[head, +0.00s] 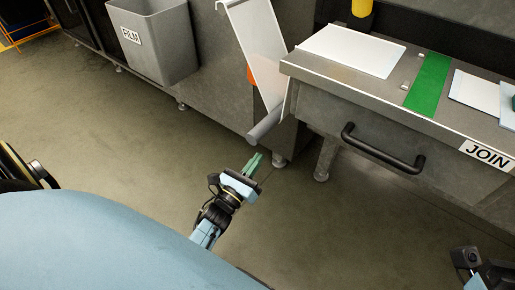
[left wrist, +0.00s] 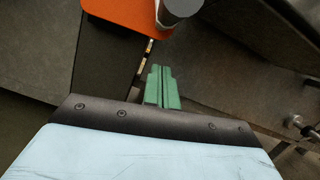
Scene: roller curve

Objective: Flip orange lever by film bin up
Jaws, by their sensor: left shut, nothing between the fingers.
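The grey film bin (head: 172,42) with a FILM label stands at the upper left of the head view. A small orange part (head: 250,75), seemingly the lever, shows to its right, mostly hidden behind a pale slanted panel. In the left wrist view, an orange plate (left wrist: 108,38) lies ahead, beside a grey cylinder end; I cannot tell if it is the lever. My left gripper (head: 254,163) has green fingers, shut and empty, below the panel and apart from it. Its fingers also show in the left wrist view (left wrist: 161,84). My right gripper is partly in view at the bottom right, its fingers not visible.
The pale slanted panel (head: 256,42) ends in a grey roller (head: 264,127) just above my left gripper. A grey bench with a JOIN label (head: 486,153) and a black drawer handle (head: 382,152) stands at right. Open floor (head: 130,140) lies to the left.

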